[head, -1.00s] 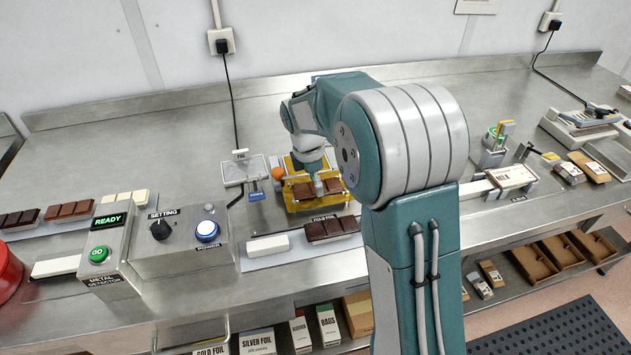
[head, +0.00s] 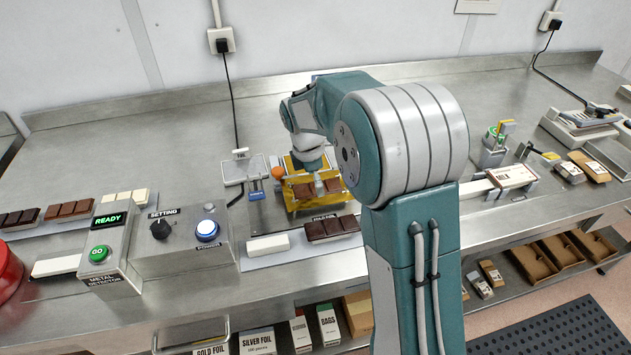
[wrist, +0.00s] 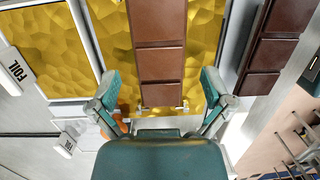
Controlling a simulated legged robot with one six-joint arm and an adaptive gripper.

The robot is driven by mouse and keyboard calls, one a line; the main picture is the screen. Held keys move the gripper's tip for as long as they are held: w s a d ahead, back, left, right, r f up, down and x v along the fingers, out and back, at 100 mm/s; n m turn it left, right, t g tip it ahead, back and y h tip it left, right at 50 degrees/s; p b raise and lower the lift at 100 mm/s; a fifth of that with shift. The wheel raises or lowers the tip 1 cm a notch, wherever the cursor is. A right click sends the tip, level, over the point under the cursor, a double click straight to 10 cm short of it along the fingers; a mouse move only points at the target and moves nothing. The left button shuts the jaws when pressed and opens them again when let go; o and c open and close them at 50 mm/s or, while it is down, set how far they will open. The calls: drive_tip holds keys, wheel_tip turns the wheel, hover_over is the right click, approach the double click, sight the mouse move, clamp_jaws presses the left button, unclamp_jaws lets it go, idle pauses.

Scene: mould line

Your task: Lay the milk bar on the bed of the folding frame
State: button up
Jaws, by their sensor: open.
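The milk bar (head: 303,190), brown and segmented, lies flat on gold foil over the bed of the folding frame (head: 291,165). In the wrist view the milk bar (wrist: 160,50) runs lengthwise over the gold foil (wrist: 205,40), with foil showing on both sides. My gripper (wrist: 162,92) is open, with one finger on each side of the bar's near end and a gap to each side. In the head view my gripper (head: 319,184) is small over the middle of the bar and partly hidden by my arm.
A darker bar (head: 332,228) and a white bar (head: 268,244) lie on a tray in front of the frame. The metal detector (head: 108,245) stands to the left. An orange ball (head: 278,173) sits at the frame's left side.

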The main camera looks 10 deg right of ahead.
wheel_tip(320, 180, up, 11)
drive_tip(key=a, duration=0.2)
drive_tip(key=s+d+r+m+t+y, duration=0.1)
drive_tip(key=s+r+m, duration=0.25)
drive_tip(key=s, duration=0.25)
drive_tip(key=s+d+r+m+t, duration=0.1)
drive_tip(key=s+r+m+t, duration=0.2)
drive_tip(key=s, duration=0.4)
drive_tip(key=s+f+m+t, duration=0.2)
drive_tip(key=s+f+m, duration=0.1)
drive_tip(key=s+m, duration=0.8)
drive_tip(key=s, duration=0.3)
drive_tip(key=shift+s+d+f+y, duration=0.15)
drive_tip(key=shift+s+f+y, duration=0.2)
drive_tip(key=shift+y, duration=0.05)
